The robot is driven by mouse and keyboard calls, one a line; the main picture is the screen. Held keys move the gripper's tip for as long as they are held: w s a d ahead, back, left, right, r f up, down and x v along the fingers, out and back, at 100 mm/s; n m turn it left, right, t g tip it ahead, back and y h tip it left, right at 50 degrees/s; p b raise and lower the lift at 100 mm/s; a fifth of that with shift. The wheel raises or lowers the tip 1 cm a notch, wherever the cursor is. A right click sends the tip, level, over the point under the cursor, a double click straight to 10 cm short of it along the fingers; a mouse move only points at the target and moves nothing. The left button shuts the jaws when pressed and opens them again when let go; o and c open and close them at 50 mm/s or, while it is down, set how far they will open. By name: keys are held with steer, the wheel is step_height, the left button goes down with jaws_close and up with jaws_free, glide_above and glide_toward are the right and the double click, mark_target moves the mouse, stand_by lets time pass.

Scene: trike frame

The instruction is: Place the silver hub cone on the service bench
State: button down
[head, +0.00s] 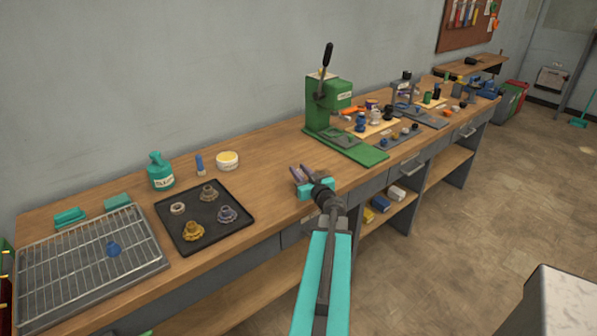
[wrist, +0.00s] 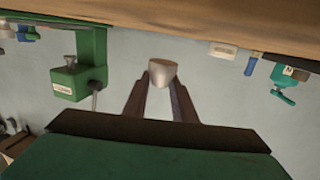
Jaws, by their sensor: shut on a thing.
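My gripper (head: 303,174) is over the front part of the wooden service bench (head: 268,163), left of the green press. In the wrist view my gripper (wrist: 161,88) is shut on a small pale silver cone (wrist: 162,72), held between the fingertips. The cone is hard to make out in the head view. The bench top also shows along the upper edge of the wrist view (wrist: 180,20). The cone looks apart from it.
A black tray (head: 172,233) with several metal hub parts lies left of my gripper. A wire rack (head: 60,275) is farther left. A teal bottle (head: 160,171), blue tube (head: 199,164) and white tub (head: 228,160) stand behind. The green press (head: 325,105) stands right. Bare wood lies between tray and press.

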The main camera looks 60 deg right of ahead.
mark_target(299, 171)
steer(key=shift+w+d+f+p, duration=0.1)
steer(key=shift+w+d, duration=0.35)
steer(key=shift+d, duration=0.2)
steer(key=shift+w+d+f+p, duration=0.1)
steer(key=shift+w+d+p, duration=0.05)
steer(key=shift+w+d, duration=0.45)
steer(key=shift+w+d+p, duration=0.1)
steer(key=shift+w+d, duration=0.25)
steer(key=shift+d, duration=0.4)
steer(key=shift+w+d, duration=0.25)
steer(key=shift+d, duration=0.1)
steer(key=shift+f, duration=1.8)
steer(key=shift+f, duration=0.15)
steer(key=c, duration=1.5)
jaws_free()
steer(key=shift+o, duration=0.2)
